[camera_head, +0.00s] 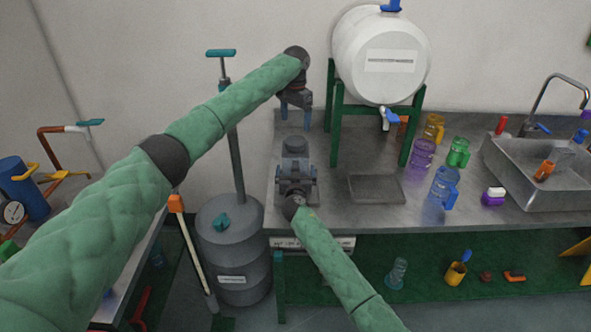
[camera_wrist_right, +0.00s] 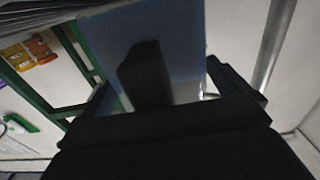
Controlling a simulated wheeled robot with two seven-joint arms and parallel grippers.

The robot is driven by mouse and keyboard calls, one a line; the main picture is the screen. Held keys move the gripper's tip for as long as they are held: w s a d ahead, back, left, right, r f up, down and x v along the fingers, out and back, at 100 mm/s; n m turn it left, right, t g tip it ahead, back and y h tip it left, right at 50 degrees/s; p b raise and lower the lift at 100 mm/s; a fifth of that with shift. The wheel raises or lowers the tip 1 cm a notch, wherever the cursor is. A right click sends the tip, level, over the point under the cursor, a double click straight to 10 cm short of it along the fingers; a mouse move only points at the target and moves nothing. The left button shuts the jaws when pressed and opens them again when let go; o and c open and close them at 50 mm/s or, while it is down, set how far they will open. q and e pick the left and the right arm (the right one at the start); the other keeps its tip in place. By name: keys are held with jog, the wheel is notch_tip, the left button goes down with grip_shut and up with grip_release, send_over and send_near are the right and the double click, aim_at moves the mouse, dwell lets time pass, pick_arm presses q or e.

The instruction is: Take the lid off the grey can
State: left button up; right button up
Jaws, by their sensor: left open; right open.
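The grey can (camera_head: 295,147) stands on the left end of the metal counter, with its rounded top facing up. Its lid cannot be clearly told apart from its body. My left gripper (camera_head: 294,112) is open and empty, pointing down above and behind the can, apart from it. My right gripper (camera_head: 297,173) is open at the can's near side, with its fingers to either side of the can's lower part. Contact cannot be told. In the right wrist view, a large blue-grey surface (camera_wrist_right: 185,35) fills the space ahead of the right gripper (camera_wrist_right: 170,92).
A white tank (camera_head: 350,65) on a green stand (camera_head: 336,125) is right of my left gripper. A shallow tray (camera_head: 376,190) lies right of the can. Several coloured bottles and a sink (camera_head: 520,175) are farther right. A grey drum (camera_head: 233,245) stands left of the counter.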

aim_at(296, 141)
jog(key=c, duration=1.6)
jog(key=shift+c, duration=0.5)
pick_arm(q)
jog(key=m, duration=2.6)
jog(key=shift+m, duration=0.4)
jog(key=shift+f, duration=3.95)
